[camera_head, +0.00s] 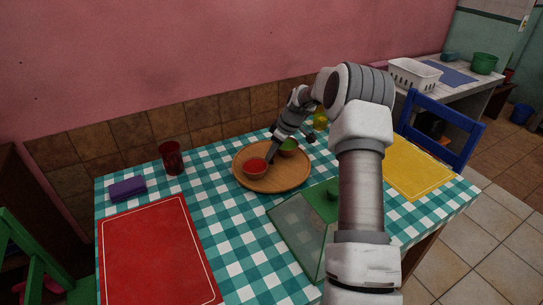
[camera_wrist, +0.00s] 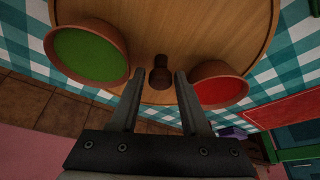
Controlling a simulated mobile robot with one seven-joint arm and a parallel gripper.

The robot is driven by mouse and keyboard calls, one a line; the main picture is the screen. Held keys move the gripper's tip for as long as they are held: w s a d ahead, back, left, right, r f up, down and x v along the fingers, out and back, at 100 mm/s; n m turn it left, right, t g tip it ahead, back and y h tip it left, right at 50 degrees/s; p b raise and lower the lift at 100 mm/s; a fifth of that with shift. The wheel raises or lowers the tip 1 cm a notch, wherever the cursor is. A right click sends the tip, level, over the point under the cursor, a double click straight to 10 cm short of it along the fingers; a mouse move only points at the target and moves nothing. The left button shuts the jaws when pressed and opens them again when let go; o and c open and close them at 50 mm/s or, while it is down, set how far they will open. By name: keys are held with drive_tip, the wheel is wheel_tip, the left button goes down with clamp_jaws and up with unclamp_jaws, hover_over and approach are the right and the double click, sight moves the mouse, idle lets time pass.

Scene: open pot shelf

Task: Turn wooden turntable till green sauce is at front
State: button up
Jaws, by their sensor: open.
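The round wooden turntable (camera_head: 290,182) lies on the checked cloth, near the middle of the table. The bowl of red sauce (camera_head: 254,171) is on its near left side, and the bowl of green sauce (camera_head: 289,148) is at its far right, partly behind my arm. My gripper (camera_head: 269,159) points down over the turntable between the bowls. In the wrist view the open fingers (camera_wrist: 160,72) flank a small dark brown knob (camera_wrist: 160,78); I cannot tell whether they touch it. The green bowl (camera_wrist: 88,53) is left of the fingers, the red bowl (camera_wrist: 219,86) right, close to one finger.
A green-framed clear cover (camera_head: 300,222) stands in front of the turntable, partly behind my arm. A dark red cup (camera_head: 172,158), purple block (camera_head: 127,188) and red mat (camera_head: 155,250) are left. A yellow mat (camera_head: 415,168) and blue chair (camera_head: 440,128) are right.

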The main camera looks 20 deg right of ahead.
drive_tip(key=shift+w+a+f, duration=0.1)
drive_tip(key=shift+a+f, duration=0.05)
drive_tip(key=shift+f, duration=0.25)
drive_tip(key=shift+c, duration=0.3)
clamp_jaws()
idle(0.9)
